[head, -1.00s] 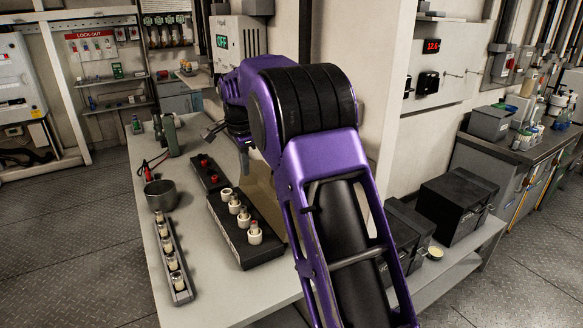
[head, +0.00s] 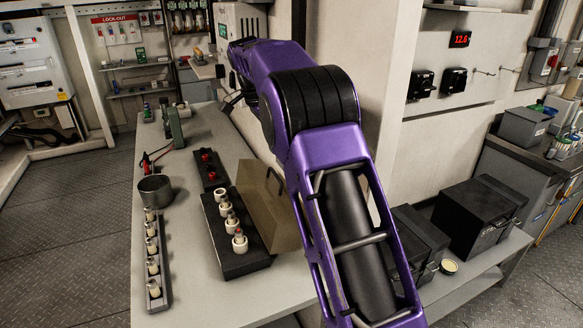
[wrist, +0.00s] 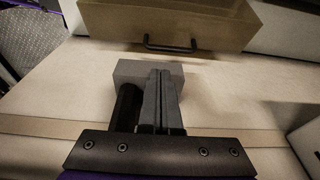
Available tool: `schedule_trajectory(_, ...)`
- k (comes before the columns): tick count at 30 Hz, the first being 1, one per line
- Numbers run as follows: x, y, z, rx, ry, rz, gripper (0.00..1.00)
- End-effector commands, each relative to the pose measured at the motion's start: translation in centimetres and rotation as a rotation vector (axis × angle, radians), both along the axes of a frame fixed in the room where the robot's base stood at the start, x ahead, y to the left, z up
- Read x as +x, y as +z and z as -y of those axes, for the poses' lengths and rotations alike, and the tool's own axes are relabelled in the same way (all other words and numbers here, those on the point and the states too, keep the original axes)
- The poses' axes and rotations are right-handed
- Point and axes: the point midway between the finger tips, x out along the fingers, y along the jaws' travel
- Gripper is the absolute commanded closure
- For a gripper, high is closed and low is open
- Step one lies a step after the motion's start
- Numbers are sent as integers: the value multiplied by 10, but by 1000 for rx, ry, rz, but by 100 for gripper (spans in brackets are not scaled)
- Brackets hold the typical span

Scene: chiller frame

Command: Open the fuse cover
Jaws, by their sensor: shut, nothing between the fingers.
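The fuse cover (head: 268,207) is a translucent brown panel with a black bar handle (head: 275,180). In the head view it stands swung up and tilted back along the right side of the black fuse block (head: 240,262), whose white fuses are exposed. In the wrist view the cover (wrist: 170,20) and its handle (wrist: 172,46) are at the top, apart from my fingers. My gripper (wrist: 163,95) is shut and empty. In the head view the arm hides most of my gripper, beyond the fuse block near the wall.
A smaller black block with red posts (head: 211,168) lies behind the fuse block. A grey pot (head: 156,189) and a rack of fuses (head: 153,260) stand to the left. Black boxes (head: 480,216) are on a bench at right. The front of the table is bare.

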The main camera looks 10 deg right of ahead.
Motion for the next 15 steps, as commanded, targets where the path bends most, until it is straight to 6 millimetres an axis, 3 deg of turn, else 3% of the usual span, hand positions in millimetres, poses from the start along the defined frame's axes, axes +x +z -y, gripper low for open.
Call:
schedule_trajectory(8,-1,-16,6,5,-8,-20,100)
schedule_trajectory(15,0,-60,15,6,-7,-21,100)
